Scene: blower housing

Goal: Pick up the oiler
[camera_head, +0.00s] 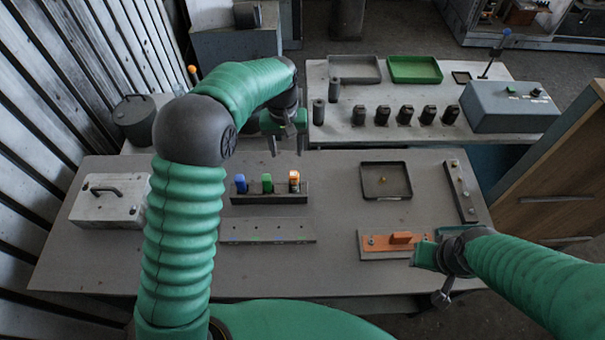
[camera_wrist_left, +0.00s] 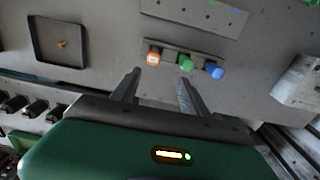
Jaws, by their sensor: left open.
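A dark rack (camera_head: 269,197) on the near table holds three small upright items with coloured tops: blue (camera_head: 240,183), green (camera_head: 267,183) and orange (camera_head: 294,181). The orange one bears a pale label. They also show in the left wrist view as orange (camera_wrist_left: 153,58), green (camera_wrist_left: 186,63) and blue (camera_wrist_left: 214,71). I cannot tell which thing is the oiler. My left gripper (camera_head: 287,146) is open and empty beyond the rack, apart from it; its fingers (camera_wrist_left: 158,82) point toward the rack. My right gripper (camera_head: 438,275) is at the near right table edge; its jaws are unclear.
A black tray (camera_head: 368,195) with a small yellow piece and an orange block (camera_head: 401,238) on a plate lie right. A pale handled box (camera_head: 92,208) is left. A dark pot (camera_head: 135,112) stands back left. The far table (camera_head: 345,129) carries several black items and a grey-blue box (camera_head: 508,112).

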